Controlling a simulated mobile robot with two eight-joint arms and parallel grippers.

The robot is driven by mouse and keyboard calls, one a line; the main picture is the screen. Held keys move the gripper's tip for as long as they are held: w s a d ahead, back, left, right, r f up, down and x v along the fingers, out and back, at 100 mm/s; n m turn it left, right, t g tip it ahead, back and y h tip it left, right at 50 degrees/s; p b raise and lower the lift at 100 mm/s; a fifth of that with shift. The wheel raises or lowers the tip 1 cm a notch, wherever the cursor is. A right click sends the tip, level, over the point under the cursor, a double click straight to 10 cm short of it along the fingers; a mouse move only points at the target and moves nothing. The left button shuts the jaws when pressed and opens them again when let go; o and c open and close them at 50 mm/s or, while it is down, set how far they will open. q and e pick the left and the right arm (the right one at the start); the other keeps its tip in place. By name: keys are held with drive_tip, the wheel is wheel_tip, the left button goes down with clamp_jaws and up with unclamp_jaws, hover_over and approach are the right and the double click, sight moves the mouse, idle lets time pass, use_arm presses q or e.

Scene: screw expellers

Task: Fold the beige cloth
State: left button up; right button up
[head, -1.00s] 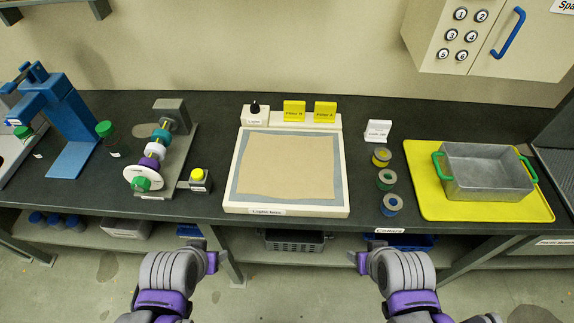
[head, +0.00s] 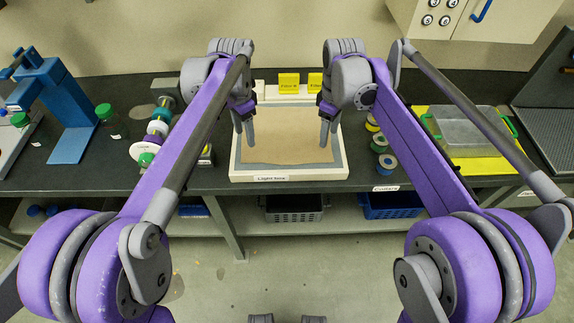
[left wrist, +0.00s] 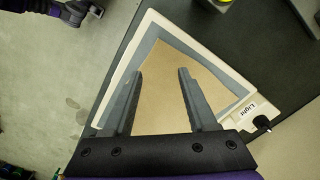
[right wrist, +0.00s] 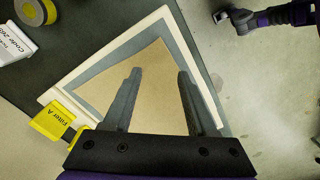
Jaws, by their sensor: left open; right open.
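The beige cloth (head: 288,140) lies flat and spread out on the light box (head: 290,173). It also shows between the fingers in the left wrist view (left wrist: 165,75) and in the right wrist view (right wrist: 150,80). My left gripper (head: 244,141) is open and empty over the cloth's left side, fingers pointing down. My right gripper (head: 328,141) is open and empty over the cloth's right side. I cannot tell whether either gripper's fingertips touch the cloth. My arms hide parts of the box's left and right sides.
Yellow filter blocks (head: 289,83) stand at the box's back edge. Spools (head: 388,163) stand close to the right of the box. A rod with discs (head: 157,128) and a blue stand (head: 70,110) are at the left.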

sight(249, 158)
use_arm(q)
wheel_tip(249, 158, down, 7)
drive_tip(key=shift+w+d+f, duration=0.1)
drive_tip(key=shift+w, duration=0.05)
use_arm(e)
wheel_tip(249, 158, down, 7)
drive_tip(key=shift+w+f, duration=0.1)
drive_tip(key=shift+w, duration=0.05)
use_arm(q)
drive_tip(key=shift+f, duration=0.45)
use_arm(e)
drive_tip(key=shift+f, duration=0.4)
use_arm(q)
drive_tip(key=shift+f, duration=0.2)
use_arm(e)
drive_tip(key=shift+f, duration=0.2)
use_arm(q)
drive_tip(key=shift+r, duration=0.1)
drive_tip(key=shift+c, duration=1.3)
use_arm(e)
drive_tip(key=shift+c, duration=1.3)
use_arm(q)
clamp_jaws()
use_arm(e)
clamp_jaws()
